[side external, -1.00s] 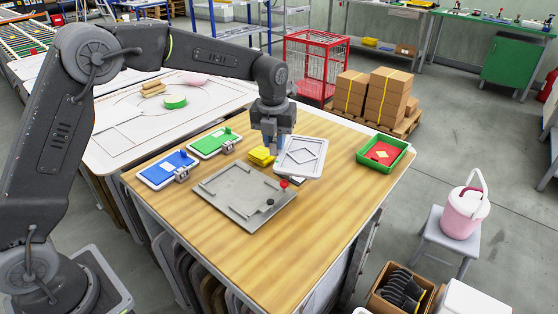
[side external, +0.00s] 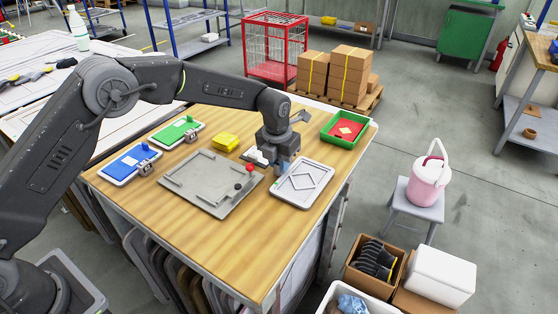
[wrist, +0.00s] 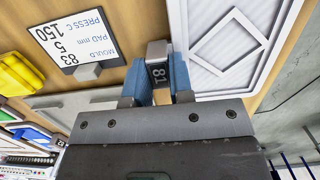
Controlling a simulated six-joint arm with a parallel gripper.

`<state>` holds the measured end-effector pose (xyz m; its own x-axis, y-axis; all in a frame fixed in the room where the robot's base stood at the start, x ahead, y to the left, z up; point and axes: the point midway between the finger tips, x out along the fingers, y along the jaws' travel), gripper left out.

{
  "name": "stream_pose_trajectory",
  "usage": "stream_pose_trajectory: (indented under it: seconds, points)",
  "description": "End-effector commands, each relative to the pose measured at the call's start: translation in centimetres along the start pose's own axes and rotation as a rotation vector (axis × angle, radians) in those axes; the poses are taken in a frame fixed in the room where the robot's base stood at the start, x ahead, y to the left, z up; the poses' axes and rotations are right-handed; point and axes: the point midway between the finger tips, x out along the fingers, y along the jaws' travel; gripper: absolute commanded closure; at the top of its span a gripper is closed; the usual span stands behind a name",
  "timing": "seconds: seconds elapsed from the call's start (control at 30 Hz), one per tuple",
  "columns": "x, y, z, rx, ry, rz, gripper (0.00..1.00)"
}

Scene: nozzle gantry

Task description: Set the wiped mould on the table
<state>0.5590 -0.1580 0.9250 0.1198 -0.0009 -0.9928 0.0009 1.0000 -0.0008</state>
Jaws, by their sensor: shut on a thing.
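The mould (side external: 302,184) is a pale grey rectangular plate with a raised diamond outline. It lies level at or just above the wooden table (side external: 215,260), right of a flat grey fixture; I cannot tell whether it touches the wood. My gripper (side external: 284,166) is low at the mould's back left side. In the wrist view, the blue fingers of my gripper (wrist: 157,78) are shut on the mould's grey tab marked 81, and the plate (wrist: 235,45) extends to the right. A white card (wrist: 75,38) reads mould 83, pad 5 mm, press C 150.
The grey fixture (side external: 205,180) has red and black knobs at its right. Behind are yellow pads (side external: 225,142) and a green tray (side external: 328,133) with a red piece. Blue (side external: 132,163) and green (side external: 178,133) boards stand left. The front of the table is clear.

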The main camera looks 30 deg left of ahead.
Motion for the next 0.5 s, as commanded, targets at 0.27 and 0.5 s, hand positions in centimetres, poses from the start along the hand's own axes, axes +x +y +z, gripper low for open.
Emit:
stream_pose_trajectory:
  seconds: [0.27, 0.5]
  points:
    - [0.04, -0.01, 0.06, -0.002, -0.004, -0.001, 1.00]
    - [0.46, 0.02, -0.05, -0.001, 0.000, 0.000, 0.70]
